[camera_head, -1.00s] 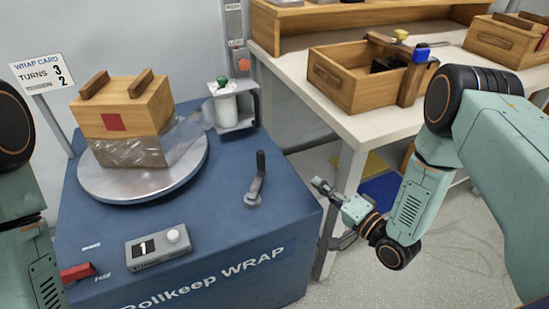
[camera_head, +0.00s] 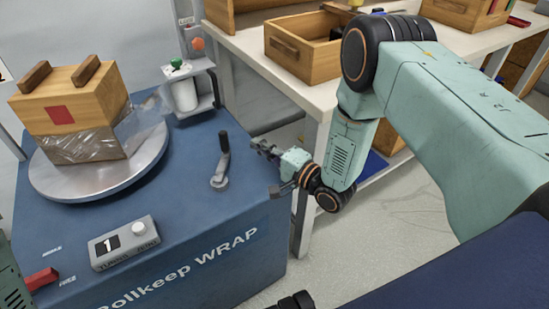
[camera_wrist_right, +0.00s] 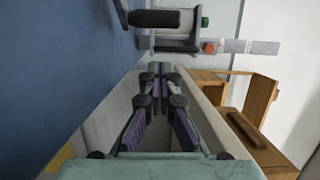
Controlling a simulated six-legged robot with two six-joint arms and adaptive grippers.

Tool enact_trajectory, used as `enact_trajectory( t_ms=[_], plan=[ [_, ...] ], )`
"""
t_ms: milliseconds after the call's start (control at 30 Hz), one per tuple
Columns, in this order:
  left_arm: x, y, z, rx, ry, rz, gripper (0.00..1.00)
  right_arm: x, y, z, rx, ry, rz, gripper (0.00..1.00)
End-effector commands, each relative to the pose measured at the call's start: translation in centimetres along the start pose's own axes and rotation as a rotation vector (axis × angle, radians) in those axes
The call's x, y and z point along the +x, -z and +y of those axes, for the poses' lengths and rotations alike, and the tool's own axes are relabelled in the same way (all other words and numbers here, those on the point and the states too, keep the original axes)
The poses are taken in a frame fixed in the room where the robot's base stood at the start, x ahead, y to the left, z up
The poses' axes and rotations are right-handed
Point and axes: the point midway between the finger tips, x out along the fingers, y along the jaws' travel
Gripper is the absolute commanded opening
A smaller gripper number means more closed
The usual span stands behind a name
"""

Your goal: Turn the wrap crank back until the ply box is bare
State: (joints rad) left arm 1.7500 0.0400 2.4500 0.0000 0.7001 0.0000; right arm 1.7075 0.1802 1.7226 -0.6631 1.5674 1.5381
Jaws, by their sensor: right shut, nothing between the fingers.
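The ply box (camera_head: 82,112) stands on the round metal turntable (camera_head: 60,185). Clear film (camera_head: 92,147) wraps its lower part, and a loose sheet stretches right toward the film roll (camera_head: 185,94). The upper part, with a red square and two wooden handles, is bare. The wrap crank (camera_head: 221,172) has its dark grip upright on the blue machine top. My right gripper (camera_head: 262,147) is shut and empty, just right of the crank, apart from it. In the wrist view its closed fingers (camera_wrist_right: 160,68) show below the dark crank grip (camera_wrist_right: 155,18). My left gripper is not visible.
The turns counter (camera_head: 124,242) reads 1. A red switch (camera_head: 41,279) sits at the machine's front left. A pale bench (camera_head: 260,50) with a wooden crate (camera_head: 300,52) stands behind my right arm. Open floor (camera_head: 380,230) lies right of the machine.

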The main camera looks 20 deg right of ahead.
Motion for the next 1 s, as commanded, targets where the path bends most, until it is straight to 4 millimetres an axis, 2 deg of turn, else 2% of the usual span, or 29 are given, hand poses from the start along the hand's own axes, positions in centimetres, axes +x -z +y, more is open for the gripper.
enact_trajectory(
  t_ms=[100, 300, 867, 1000],
  plan=[
    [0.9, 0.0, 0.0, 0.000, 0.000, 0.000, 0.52, 2.3, 0.0, 0.2, -0.002, 0.002, -0.003, 0.00],
    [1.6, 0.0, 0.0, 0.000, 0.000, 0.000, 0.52, 4.0, -2.0, 0.1, -0.001, 0.000, -0.002, 0.00],
    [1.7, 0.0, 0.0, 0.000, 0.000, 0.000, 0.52, 4.8, -2.7, 0.0, 0.000, -0.001, 0.000, 0.00],
    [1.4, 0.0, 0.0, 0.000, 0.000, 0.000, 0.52, 5.9, -3.0, -0.1, -0.001, 0.001, -0.003, 0.00]
  ],
)
